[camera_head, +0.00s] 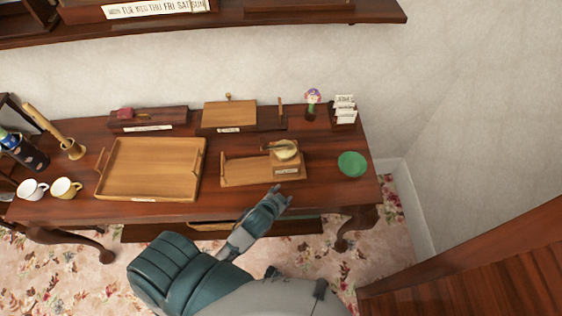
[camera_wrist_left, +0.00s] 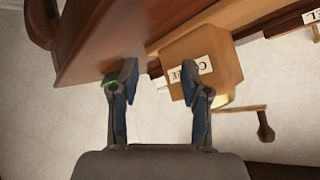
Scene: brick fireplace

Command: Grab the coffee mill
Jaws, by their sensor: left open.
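The coffee mill (camera_head: 286,168) is a small wooden box with a cream dome and a crank on top. It stands at the right end of a light wooden tray (camera_head: 243,176) on the dark table. My left gripper (camera_head: 280,194) is open and empty, just in front of the mill near the table's front edge. In the left wrist view the mill's labelled box (camera_wrist_left: 218,75) shows tilted behind the right finger and partly in the gap. Its crank hangs to the right. The open fingers (camera_wrist_left: 157,80) look apart from it. My right gripper is out of view.
A green bowl (camera_head: 352,164) sits right of the mill. A larger wooden tray (camera_head: 152,169) lies to the left, with two cups (camera_head: 66,189) beyond it. A small figurine (camera_head: 312,100) and a card holder (camera_head: 345,112) stand behind. A shelf (camera_head: 300,15) overhangs the back.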

